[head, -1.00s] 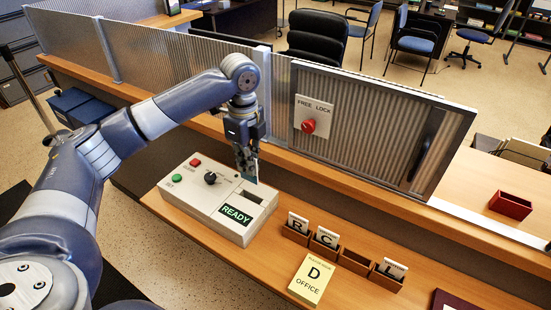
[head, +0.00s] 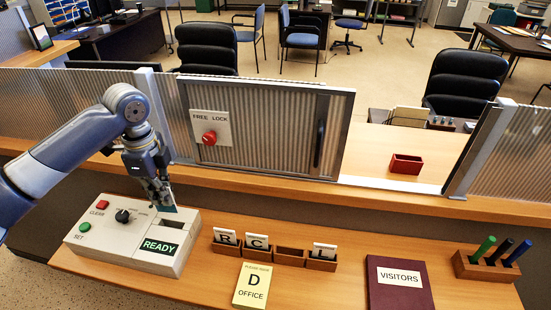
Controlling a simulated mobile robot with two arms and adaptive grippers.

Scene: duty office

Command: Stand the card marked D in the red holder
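My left gripper (head: 160,190) is low over the right part of the grey-white machine (head: 135,240). A thin teal-grey piece (head: 167,208) shows at its fingertips. It looks like a card held between them, with no letter visible. The red holder (head: 405,164) is a small open box on the wooden surface beyond the partition, and it looks empty. A yellow sign (head: 253,285) on the near counter reads "D OFFICE". Wooden slots hold cards marked R (head: 227,238), C (head: 257,242) and L (head: 323,251); the slot (head: 289,255) between C and L is empty. My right gripper is out of view.
A ribbed sliding panel (head: 265,140) with a red FREE/LOCK knob (head: 209,137) stands behind the machine. To its right, an opening in the partition leads to the red holder. A visitors book (head: 400,290) and a pen stand (head: 487,266) lie on the counter's right.

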